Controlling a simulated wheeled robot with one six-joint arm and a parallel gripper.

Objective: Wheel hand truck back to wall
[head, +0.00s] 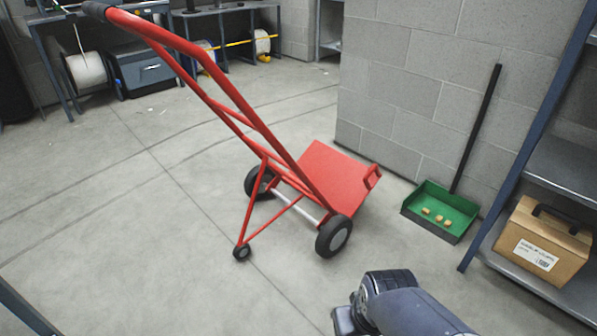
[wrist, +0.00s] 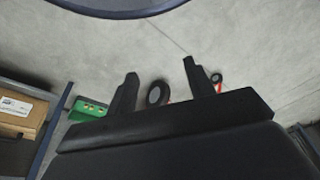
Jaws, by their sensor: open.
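A red hand truck (head: 235,105) stands tilted back on the concrete floor in the middle of the head view. Its dark handle grip is at the upper left, and its red toe plate (head: 326,176) faces the block wall (head: 405,85), apart from it. It rests on two black wheels and a small rear caster. In the wrist view, a black wheel (wrist: 158,94) shows beyond the fingers, and the rest is mostly hidden. My gripper (wrist: 158,75) is open, with nothing between its two black fingers. In the head view, my arm is at the bottom, apart from the truck.
A green dustpan (head: 440,210) with several small tan pieces sits by the wall, its black handle leaning up. A shelf at the right holds a cardboard box (head: 541,243). A workbench (head: 110,18) stands at the back left. The floor left of the truck is clear.

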